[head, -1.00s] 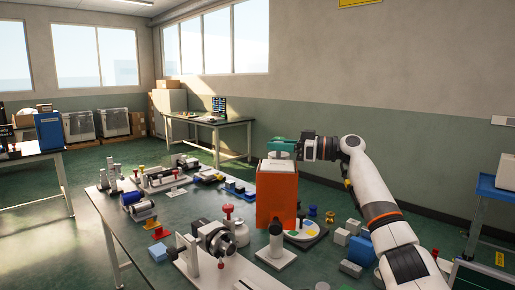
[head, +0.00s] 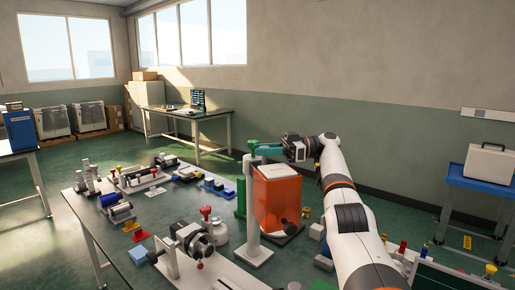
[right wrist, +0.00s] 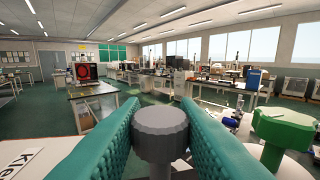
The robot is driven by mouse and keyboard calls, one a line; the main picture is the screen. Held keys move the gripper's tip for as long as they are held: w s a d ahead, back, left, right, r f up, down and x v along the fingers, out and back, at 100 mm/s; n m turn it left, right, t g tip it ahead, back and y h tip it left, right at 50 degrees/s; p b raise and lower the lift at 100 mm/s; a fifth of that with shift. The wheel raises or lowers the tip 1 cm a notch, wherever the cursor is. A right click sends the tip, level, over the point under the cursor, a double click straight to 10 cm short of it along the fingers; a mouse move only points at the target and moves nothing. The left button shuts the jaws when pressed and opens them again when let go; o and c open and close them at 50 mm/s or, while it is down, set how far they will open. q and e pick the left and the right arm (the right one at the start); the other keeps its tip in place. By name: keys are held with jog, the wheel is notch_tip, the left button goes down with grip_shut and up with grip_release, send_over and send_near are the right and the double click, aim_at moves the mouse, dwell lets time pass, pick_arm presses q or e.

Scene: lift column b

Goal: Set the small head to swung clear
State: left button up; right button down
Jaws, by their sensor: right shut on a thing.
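The small head appears to be an orange box with a white top (head: 277,200), beside a white column (head: 253,215) on a flat white base (head: 255,257). The box stands to the column's right and looks partly see-through. A dark spindle (head: 290,228) hangs tilted at its lower front. My right gripper (head: 262,151) is at the top of the column. In the right wrist view its teal fingers close on a grey faceted knob (right wrist: 161,133). What the knob is fixed to is hidden. A green knob (right wrist: 283,128) stands just right of the fingers. My left gripper is out of view.
A brown spool (head: 305,214) and grey blocks (head: 318,231) lie right of the box, close to my forearm. A blue cart (head: 480,183) stands at right.

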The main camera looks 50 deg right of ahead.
dwell(0.3)
jog(key=c, duration=1.1)
grip_release()
jog(key=shift+r, duration=0.6)
notch_tip(320, 180, up, 9)
jog(key=p, duration=0.3)
jog(key=shift+f, duration=0.1)
